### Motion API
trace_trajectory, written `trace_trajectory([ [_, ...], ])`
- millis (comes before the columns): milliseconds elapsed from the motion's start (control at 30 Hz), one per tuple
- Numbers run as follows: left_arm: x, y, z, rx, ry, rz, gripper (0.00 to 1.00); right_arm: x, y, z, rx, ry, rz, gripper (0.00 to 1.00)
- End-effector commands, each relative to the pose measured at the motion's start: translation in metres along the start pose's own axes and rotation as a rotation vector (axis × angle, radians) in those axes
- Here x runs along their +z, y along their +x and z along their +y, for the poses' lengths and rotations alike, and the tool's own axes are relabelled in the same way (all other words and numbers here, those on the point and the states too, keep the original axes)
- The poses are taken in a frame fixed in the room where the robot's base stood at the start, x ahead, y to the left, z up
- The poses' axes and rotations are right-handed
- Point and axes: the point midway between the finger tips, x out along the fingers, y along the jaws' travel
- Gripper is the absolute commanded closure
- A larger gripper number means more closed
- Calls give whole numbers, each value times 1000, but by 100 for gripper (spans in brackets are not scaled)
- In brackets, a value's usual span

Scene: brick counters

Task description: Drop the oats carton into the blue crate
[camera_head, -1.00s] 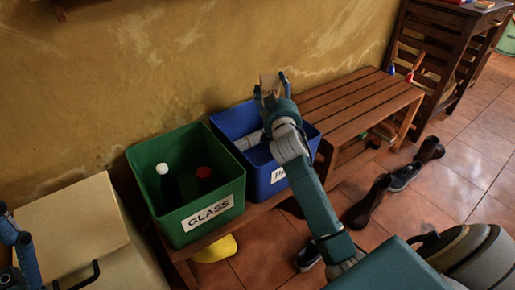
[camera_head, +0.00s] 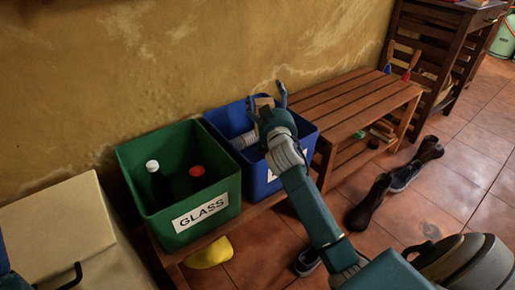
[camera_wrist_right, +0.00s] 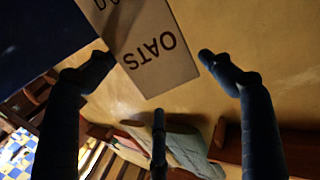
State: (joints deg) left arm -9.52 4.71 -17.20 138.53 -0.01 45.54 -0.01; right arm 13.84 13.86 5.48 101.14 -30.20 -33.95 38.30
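The oats carton (camera_wrist_right: 150,55), tan with dark "OATS" lettering, is between and beyond the spread fingers of my right gripper (camera_wrist_right: 155,57) in the right wrist view. A gap shows between the carton and the right-hand finger. In the head view a small part of the carton (camera_head: 264,102) shows by my right gripper (camera_head: 267,98), which is over the blue crate (camera_head: 258,185). The fingers are open, and the rest of the carton is hidden. My left gripper is not clearly seen; only a blue sliver of my left side shows at the left edge.
A green crate (camera_head: 180,232) labelled GLASS, holding two capped bottles, stands left of the blue crate. A white cylinder lies inside the blue crate. A slatted wooden bench (camera_head: 352,100) is at right, with shoes (camera_head: 405,177) on the tiles. A beige box (camera_head: 55,225) is at left.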

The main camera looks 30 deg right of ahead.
Motion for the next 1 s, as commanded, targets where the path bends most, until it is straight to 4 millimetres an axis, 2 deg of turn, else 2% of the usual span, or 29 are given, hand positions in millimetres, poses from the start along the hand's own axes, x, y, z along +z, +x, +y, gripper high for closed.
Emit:
trace_trajectory([
  [367, 0, 0, 0, 0, 0, -1, 28, -5, 0, 0, 0, 1, 2, 13],
  [800, 0, 0, 0, 0, 0, -1, 28, -82, 0, 0, 0, 2, 4, 13],
  [1000, 0, 0, 0, 0, 0, -1, 28, -98, 0, 0, 0, 0, 1, 13],
])
